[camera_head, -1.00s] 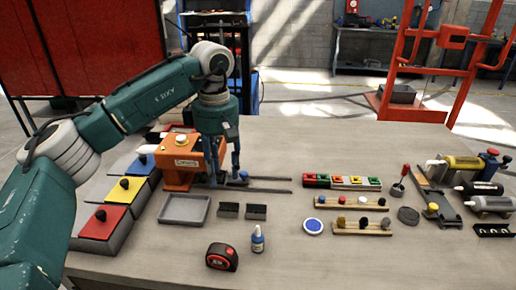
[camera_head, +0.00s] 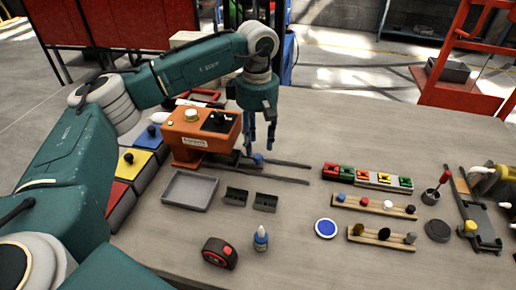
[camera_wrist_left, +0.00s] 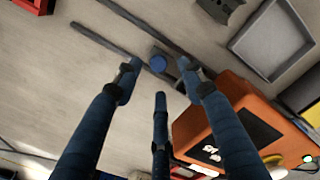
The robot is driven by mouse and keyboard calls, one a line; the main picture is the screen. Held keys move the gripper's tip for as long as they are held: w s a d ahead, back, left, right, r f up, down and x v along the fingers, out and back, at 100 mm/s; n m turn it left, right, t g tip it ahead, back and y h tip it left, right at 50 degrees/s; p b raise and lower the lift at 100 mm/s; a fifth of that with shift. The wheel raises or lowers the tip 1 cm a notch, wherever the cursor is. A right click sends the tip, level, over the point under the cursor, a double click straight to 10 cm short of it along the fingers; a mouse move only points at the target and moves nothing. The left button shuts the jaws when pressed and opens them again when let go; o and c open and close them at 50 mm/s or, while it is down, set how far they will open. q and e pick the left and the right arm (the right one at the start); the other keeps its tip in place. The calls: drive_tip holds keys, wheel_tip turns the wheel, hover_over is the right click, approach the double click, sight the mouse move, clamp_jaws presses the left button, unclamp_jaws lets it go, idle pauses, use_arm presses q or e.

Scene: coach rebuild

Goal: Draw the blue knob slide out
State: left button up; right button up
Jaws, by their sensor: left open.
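The blue knob (camera_head: 258,158) stands on a small dark slide between two dark rails (camera_head: 285,172). The rails run out to the right from the base of the orange machine (camera_head: 197,140). The knob also shows in the left wrist view (camera_wrist_left: 157,63), close to the machine's end of the rails. My left gripper (camera_head: 262,143) is open and empty, its fingers pointing down just behind and above the knob. In the wrist view its fingertips (camera_wrist_left: 160,85) are spread, apart from the knob. My right gripper is not in view.
A grey tray (camera_head: 189,191) and two small black blocks (camera_head: 236,196) lie in front of the machine. A tape measure (camera_head: 220,252) and blue bottle (camera_head: 261,238) stand nearer. Coloured blocks (camera_head: 367,177) and pegged wooden strips are at right. Table beyond the rails is clear.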

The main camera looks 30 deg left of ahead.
sight(258, 156)
use_arm(q)
drive_tip(key=shift+w+f+p, duration=0.1)
drive_tip(key=shift+f+p, duration=0.3)
drive_tip(key=shift+f, duration=1.95)
drive_tip(key=shift+c, duration=0.2)
clamp_jaws()
